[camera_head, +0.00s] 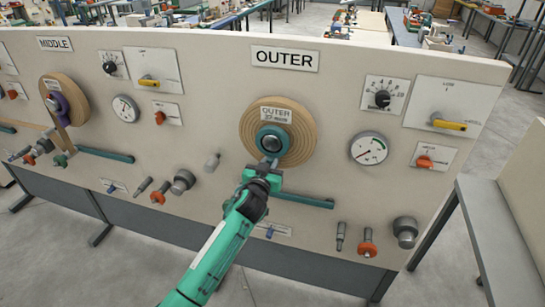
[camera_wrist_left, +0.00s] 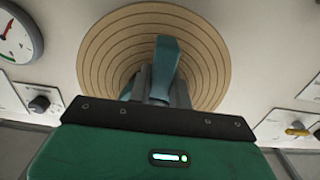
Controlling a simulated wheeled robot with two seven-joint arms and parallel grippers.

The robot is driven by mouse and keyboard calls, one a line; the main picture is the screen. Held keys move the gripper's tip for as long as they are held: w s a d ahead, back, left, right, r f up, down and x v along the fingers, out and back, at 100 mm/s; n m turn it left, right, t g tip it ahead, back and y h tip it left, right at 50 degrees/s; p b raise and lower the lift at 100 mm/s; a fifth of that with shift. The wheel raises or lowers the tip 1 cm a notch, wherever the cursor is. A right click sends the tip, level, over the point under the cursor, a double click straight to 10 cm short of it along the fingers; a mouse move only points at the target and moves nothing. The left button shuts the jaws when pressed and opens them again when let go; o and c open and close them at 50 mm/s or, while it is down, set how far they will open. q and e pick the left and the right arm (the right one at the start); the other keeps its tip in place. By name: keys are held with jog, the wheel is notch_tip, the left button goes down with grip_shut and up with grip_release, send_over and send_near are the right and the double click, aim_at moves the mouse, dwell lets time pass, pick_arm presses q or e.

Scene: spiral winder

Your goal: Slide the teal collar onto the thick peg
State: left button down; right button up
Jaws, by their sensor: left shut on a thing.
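The teal collar (camera_head: 284,136) is a ring at the centre of the wooden spiral disc (camera_head: 304,122) under the OUTER sign. A round grey-blue end, likely the thick peg (camera_head: 271,143), shows inside the ring. I cannot tell how far the ring sits over it. My left gripper (camera_head: 268,166) is just below the ring, in front of the disc. In the left wrist view, its fingers (camera_wrist_left: 159,86) are shut on a teal tab (camera_wrist_left: 167,55), seemingly part of the collar. The gripper and tab hide the disc's centre there. My right gripper is not in view.
A teal bar (camera_head: 313,201) lies low on the panel (camera_head: 340,70). A gauge (camera_head: 368,148) and an orange knob (camera_head: 424,162) are right of the disc. Knobs and short pegs stick out below, including a wide grey one (camera_head: 405,231). A MIDDLE disc (camera_head: 73,94) is left.

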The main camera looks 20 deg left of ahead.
pick_arm(q)
jog(key=s+r+p, duration=0.1)
jog(key=s+p, duration=0.2)
jog(key=s, duration=1.2)
jog(key=shift+s+a, duration=0.2)
jog(key=shift+a, duration=0.05)
jog(key=shift+r, duration=0.1)
dwell(0.6)
